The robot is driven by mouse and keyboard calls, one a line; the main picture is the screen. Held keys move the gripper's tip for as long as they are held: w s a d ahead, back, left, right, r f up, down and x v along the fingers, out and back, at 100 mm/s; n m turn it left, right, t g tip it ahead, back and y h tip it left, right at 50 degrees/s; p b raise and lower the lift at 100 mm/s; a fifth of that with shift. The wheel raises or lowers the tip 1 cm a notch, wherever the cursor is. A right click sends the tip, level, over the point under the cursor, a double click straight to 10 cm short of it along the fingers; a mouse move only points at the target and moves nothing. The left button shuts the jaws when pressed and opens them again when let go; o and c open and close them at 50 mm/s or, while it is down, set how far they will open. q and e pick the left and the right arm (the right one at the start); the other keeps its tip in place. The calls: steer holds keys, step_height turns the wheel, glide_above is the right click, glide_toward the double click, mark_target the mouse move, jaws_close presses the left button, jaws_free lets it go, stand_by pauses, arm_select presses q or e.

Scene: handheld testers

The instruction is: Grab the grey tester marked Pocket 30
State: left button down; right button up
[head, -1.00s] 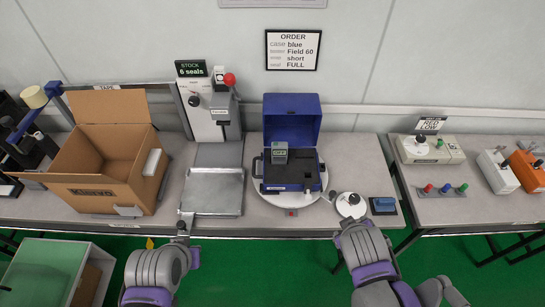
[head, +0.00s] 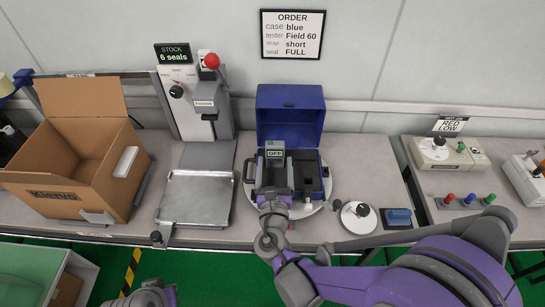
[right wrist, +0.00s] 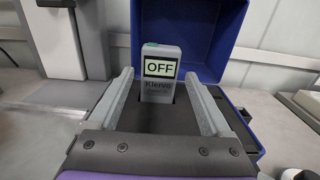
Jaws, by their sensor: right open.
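The grey tester (head: 275,151) stands in a cutout of the open blue case (head: 290,107), its screen reading OFF. In the right wrist view the tester (right wrist: 160,75) shows the name Klervo, with smaller print below that I cannot read. My right gripper (head: 275,175) is open over the case. In the right wrist view its two fingers (right wrist: 161,92) reach forward, one on each side of the tester, with gaps visible. The tester's lower part is hidden in the cutout. Only part of my left arm shows at the bottom edge; its gripper is not in view.
The case sits on a round white turntable (head: 238,203). A press with a metal tray (head: 197,197) and an open cardboard box (head: 60,175) stand to the left. An order sign (head: 292,35) hangs above.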

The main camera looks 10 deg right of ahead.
mark_target(275, 142)
steer(key=x, duration=0.8)
steer(key=shift+w+d, duration=0.15)
steer(key=shift+w, duration=0.25)
steer(key=shift+s, duration=0.1)
steer(key=c, duration=1.2)
